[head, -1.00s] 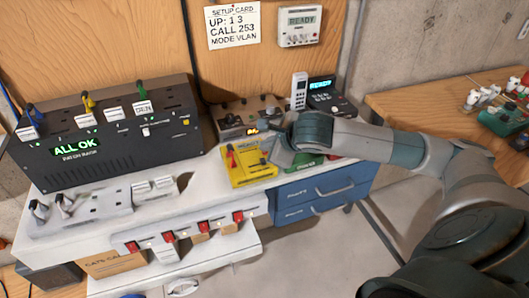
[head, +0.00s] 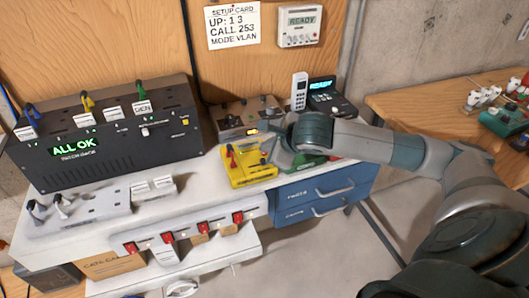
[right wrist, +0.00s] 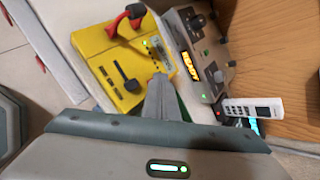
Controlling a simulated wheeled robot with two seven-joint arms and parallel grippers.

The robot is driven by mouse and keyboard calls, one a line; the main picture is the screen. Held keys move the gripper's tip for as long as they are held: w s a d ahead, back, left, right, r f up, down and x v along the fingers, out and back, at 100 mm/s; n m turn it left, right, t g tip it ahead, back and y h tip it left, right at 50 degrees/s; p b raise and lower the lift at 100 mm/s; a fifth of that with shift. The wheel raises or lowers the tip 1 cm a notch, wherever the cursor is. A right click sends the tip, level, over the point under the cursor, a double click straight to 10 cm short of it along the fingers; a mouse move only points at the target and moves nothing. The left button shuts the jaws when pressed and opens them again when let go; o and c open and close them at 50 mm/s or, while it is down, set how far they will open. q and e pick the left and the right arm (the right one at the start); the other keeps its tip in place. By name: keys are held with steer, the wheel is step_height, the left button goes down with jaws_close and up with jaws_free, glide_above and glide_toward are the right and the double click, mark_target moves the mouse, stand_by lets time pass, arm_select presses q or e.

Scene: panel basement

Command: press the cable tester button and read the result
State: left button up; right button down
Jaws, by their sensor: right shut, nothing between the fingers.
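The yellow box (head: 249,170), which looks like the cable tester, sits near the front right of the white bench. It has a red lever, a black knob and a small lit display; in the right wrist view the box (right wrist: 104,62) shows at upper left, and its display text is too small to read. My right gripper (head: 270,154) is shut and empty at the box's right side. In the right wrist view its closed fingertips (right wrist: 160,82) overlap the box's near edge; I cannot tell whether they touch. My left gripper is not in view.
A grey box (head: 240,122) with knobs and an orange display stands behind. A white remote (head: 299,90) and a black keypad unit (head: 330,97) are at the back right. The black panel (head: 110,135) reading ALL OK fills the left. A green item (head: 305,163) lies beside my gripper.

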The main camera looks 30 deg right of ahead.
steer(key=shift+r, duration=0.75)
steer(key=shift+r, duration=0.1)
steer(key=shift+r+p, duration=0.8)
steer(key=shift+r, duration=1.6)
steer(key=shift+s, duration=0.1)
